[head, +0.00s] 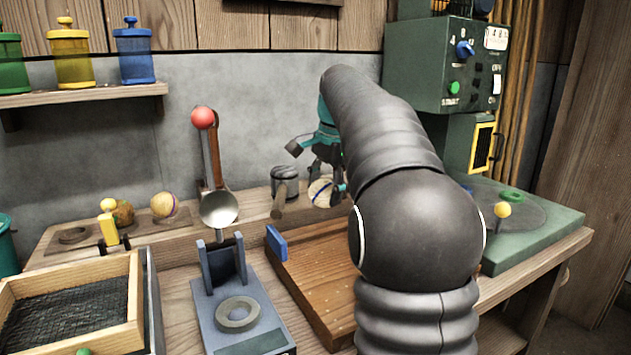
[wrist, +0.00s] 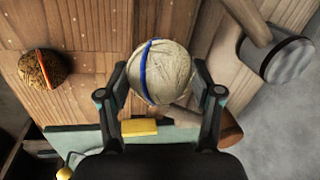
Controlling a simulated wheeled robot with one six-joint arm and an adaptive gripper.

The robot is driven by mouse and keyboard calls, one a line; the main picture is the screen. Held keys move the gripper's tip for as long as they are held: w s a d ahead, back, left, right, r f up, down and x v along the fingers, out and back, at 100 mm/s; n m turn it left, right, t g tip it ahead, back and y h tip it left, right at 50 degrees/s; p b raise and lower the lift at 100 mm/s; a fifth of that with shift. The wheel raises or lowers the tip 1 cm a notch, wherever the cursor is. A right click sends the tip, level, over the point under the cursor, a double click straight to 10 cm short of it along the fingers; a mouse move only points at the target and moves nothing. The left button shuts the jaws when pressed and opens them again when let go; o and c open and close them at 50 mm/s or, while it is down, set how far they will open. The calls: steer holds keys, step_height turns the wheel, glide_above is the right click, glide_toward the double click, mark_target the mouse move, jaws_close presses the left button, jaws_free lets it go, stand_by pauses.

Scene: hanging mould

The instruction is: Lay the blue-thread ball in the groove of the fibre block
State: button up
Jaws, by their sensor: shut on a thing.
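The blue-thread ball (wrist: 163,72) is pale and wound, with a blue thread around it. My gripper (wrist: 160,88) is shut on it, one finger on each side. In the head view the ball (head: 320,192) shows under my gripper (head: 325,180), low over the back of the bench; I cannot tell whether it touches the wood. I cannot make out a fibre block with a groove for certain. A coarse brown fibre piece with an orange band (wrist: 38,68) lies on wood at the left of the wrist view. My arm hides part of the bench.
A mallet (head: 284,183) lies left of my gripper, close to it. A slate stand (head: 275,343) and a raised wooden board (head: 310,285) are in front. A green machine base (head: 555,220) is at right.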

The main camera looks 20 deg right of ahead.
mark_target(330, 186)
steer(key=shift+f+b, duration=2.55)
steer(key=shift+b, duration=0.2)
steer(key=shift+f+b, duration=0.7)
steer(key=shift+f, duration=0.9)
steer(key=shift+f, duration=0.1)
steer(key=o, duration=1.3)
steer(key=shift+s, duration=0.1)
steer(key=shift+c, duration=0.2)
steer(key=r, duration=0.4)
steer(key=s+r, duration=0.1)
steer(key=r, duration=0.2)
steer(key=s+r, duration=0.1)
steer(key=r, duration=0.3)
steer(key=shift+s+d+r, duration=0.1)
steer(key=shift+d+r, duration=0.1)
steer(key=shift+r, duration=0.15)
